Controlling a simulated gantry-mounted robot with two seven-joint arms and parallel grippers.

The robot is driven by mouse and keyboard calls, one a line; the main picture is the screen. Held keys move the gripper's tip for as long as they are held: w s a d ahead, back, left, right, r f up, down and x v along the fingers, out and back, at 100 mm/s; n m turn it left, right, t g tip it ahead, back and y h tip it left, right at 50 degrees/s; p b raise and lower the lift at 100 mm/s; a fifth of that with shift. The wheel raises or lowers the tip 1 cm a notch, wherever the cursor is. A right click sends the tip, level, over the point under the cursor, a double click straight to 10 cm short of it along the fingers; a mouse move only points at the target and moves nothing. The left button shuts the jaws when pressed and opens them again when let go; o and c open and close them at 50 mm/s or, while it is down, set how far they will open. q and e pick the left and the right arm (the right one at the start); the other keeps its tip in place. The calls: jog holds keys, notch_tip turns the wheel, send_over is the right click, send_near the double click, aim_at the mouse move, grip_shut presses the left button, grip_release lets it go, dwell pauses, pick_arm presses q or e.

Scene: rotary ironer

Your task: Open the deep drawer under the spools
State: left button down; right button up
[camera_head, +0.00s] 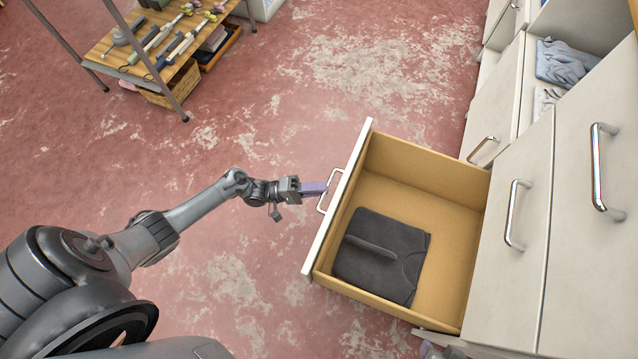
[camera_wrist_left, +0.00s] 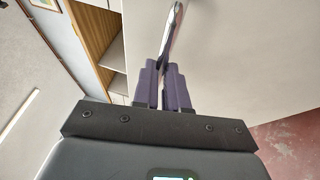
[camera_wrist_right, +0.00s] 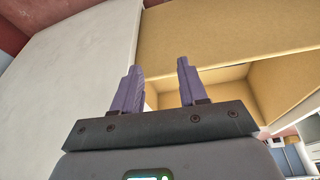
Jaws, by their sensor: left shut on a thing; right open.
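The deep drawer (camera_head: 452,180) stands pulled well out of the cabinet, with its wooden inside showing. A folded dark grey cloth (camera_head: 383,272) lies in it. My left gripper (camera_head: 316,188) is at the drawer's front, shut on its metal handle (camera_head: 331,190). In the left wrist view the purple fingers of my left gripper (camera_wrist_left: 167,88) close around the handle (camera_wrist_left: 172,40). In the right wrist view my right gripper (camera_wrist_right: 158,88) is open with nothing between its fingers. Wooden panels show beyond it. No spools can be made out.
White cabinet fronts with metal handles (camera_head: 597,165) line the right side. An open compartment there holds folded grey-blue cloth (camera_head: 563,62). A wooden-topped table (camera_head: 128,52) with tools stands at the top left. The red worn floor (camera_head: 270,130) between is clear.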

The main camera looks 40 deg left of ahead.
pick_arm(q)
jog(key=c, duration=1.2)
grip_release()
jog(key=shift+o, duration=0.2)
jog(key=v, duration=1)
jog(key=shift+s+a, duration=0.25)
